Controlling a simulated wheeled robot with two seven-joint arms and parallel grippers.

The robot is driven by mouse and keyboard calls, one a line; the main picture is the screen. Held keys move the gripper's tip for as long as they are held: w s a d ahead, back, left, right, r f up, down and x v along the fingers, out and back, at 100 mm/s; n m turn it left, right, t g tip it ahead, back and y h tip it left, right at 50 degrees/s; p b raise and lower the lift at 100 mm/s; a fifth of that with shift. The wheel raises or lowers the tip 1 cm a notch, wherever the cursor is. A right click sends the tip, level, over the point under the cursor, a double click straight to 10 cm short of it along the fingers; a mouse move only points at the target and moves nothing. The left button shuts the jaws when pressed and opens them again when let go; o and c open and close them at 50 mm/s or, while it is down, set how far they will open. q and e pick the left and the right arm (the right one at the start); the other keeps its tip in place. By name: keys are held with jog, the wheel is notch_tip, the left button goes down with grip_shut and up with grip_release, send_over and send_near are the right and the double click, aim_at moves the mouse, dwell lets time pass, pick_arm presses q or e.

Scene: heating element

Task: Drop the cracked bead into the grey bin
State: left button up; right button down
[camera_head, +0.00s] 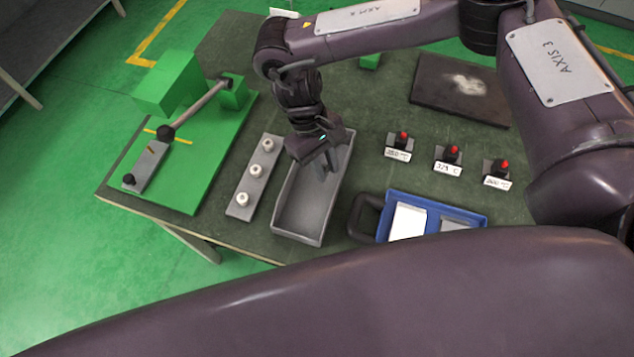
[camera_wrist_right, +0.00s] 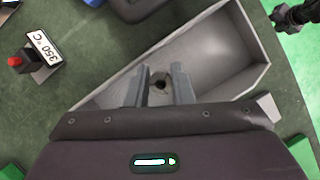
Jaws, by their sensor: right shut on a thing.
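The grey bin (camera_head: 287,236) is a long open tray in the middle of the table. My right gripper (camera_head: 329,168) points down at its far part, with its fingertips over the opening. In the right wrist view the gripper (camera_wrist_right: 161,88) is shut on a small pale bead (camera_wrist_right: 160,78) with a dark hole, seen between the fingers. No crack can be made out at this size. The bin (camera_wrist_right: 232,50) lies behind and below the fingers there. A dark jointed part at that view's top right corner looks like my left gripper (camera_wrist_right: 290,17); its jaws are unclear.
A grey rack (camera_head: 238,211) with 3 white beads stands left of the bin. A green lever device (camera_head: 205,160) is further left. A blue tray (camera_head: 437,203) and temperature-labelled red-button blocks (camera_head: 448,155) lie right. A dark plate (camera_head: 460,90) is behind.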

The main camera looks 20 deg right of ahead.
jog(key=c, duration=1.2)
grip_release()
jog(key=shift+r, duration=0.1)
jog(key=v, duration=0.7)
jog(key=shift+r+b, duration=0.35)
jog(key=shift+b, duration=0.05)
